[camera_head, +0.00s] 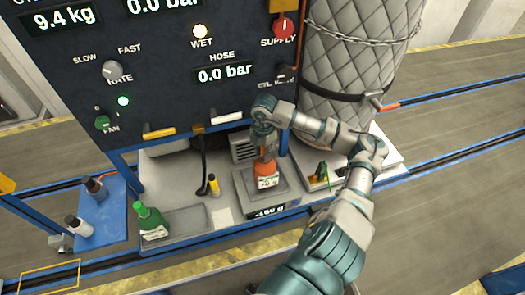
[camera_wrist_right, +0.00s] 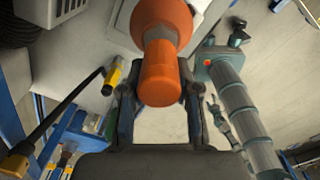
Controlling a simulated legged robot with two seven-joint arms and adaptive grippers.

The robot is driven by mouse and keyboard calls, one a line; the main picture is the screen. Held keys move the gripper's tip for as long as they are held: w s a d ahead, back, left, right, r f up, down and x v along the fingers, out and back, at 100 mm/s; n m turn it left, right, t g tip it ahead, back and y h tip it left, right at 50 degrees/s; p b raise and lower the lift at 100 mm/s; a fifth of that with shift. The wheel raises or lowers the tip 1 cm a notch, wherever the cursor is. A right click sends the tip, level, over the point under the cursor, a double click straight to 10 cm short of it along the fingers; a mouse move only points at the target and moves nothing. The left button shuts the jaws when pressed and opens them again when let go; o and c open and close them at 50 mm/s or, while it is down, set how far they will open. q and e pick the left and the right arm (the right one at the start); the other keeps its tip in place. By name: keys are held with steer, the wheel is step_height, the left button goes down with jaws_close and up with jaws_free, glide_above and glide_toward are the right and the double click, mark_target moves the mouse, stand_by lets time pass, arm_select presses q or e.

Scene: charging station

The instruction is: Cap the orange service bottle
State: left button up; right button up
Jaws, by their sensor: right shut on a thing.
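The orange service bottle (camera_head: 267,172) stands upright on the scale (camera_head: 270,196), its white label facing the front. My right gripper (camera_head: 267,152) comes down over its top. In the right wrist view, the fingers of the gripper (camera_wrist_right: 158,98) are on both sides of an orange cap (camera_wrist_right: 160,84) and shut on it. The cap lines up with the neck of the bottle (camera_wrist_right: 161,22). Whether it is fully seated cannot be told. My left gripper is in neither view.
A green bottle (camera_head: 150,220) stands by a shallow tray (camera_head: 192,222) to the left. A yellow-and-black handle (camera_head: 213,185) stands left of the scale. The dark control panel (camera_head: 150,70) rises behind; a quilted tank (camera_head: 350,65) is at the back right. Small bottles (camera_head: 78,225) stand far left.

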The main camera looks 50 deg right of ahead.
steer(key=shift+f+b, duration=0.55)
steer(key=shift+f, duration=0.25)
steer(key=o, duration=1)
step_height(320, 180, up, 12)
steer(key=shift+s+d+f, duration=0.1)
steer(key=shift+d, duration=0.05)
